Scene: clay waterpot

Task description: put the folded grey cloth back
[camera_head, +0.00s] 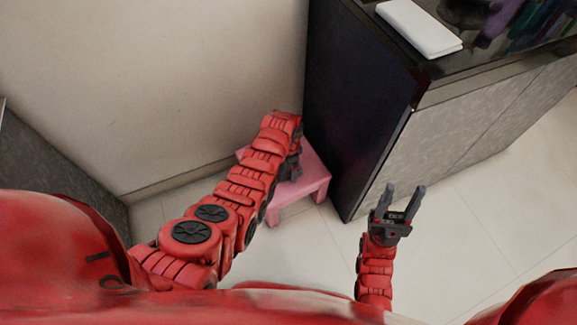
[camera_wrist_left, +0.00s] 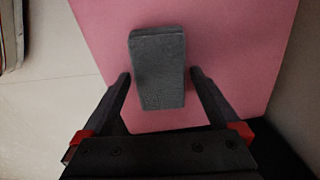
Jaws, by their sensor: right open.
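A folded grey cloth (camera_wrist_left: 158,68) lies flat on a pink stool (camera_wrist_left: 235,55), seen in the left wrist view. My left gripper (camera_wrist_left: 160,74) is open, one finger on each side of the cloth, with a narrow gap at both sides. In the head view my left arm reaches down to the pink stool (camera_head: 315,180), and its forearm and hand hide the cloth. My right gripper (camera_head: 404,191) is open and empty, above the floor to the right of the stool.
A dark-sided counter (camera_head: 365,100) stands right of the stool, with a white folded item (camera_head: 420,28) and dark and purple things on top. A pale wall (camera_head: 170,80) is behind the stool. The tiled floor (camera_head: 460,220) at right is clear.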

